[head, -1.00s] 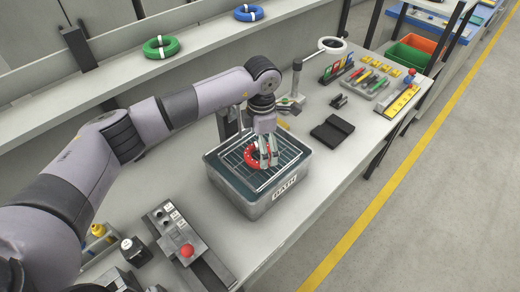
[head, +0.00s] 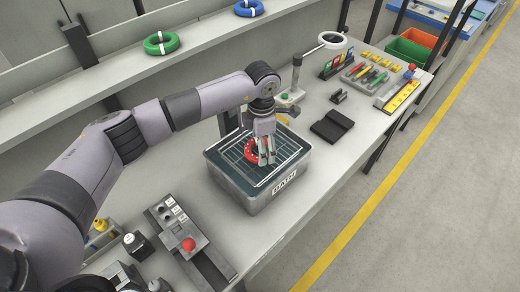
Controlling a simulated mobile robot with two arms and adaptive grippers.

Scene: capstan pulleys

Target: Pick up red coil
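The red coil (head: 251,148) is a ring at the wire rack of the grey metal bath (head: 250,201), which is marked BATH. My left gripper (head: 267,160) points down over the bath, with its fingers at the right side of the coil and hiding part of it. The fingers look close around the coil's rim, but I cannot tell whether they are closed on it. The coil appears to be still at rack level. My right gripper is not in view.
A green coil (head: 161,43) and a blue coil (head: 249,9) lie on the back shelf. A control box with a red button (head: 188,244) stands in front of the bath, left. A black case (head: 332,127) and tool racks are to the right. A magnifier lamp (head: 332,40) stands behind.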

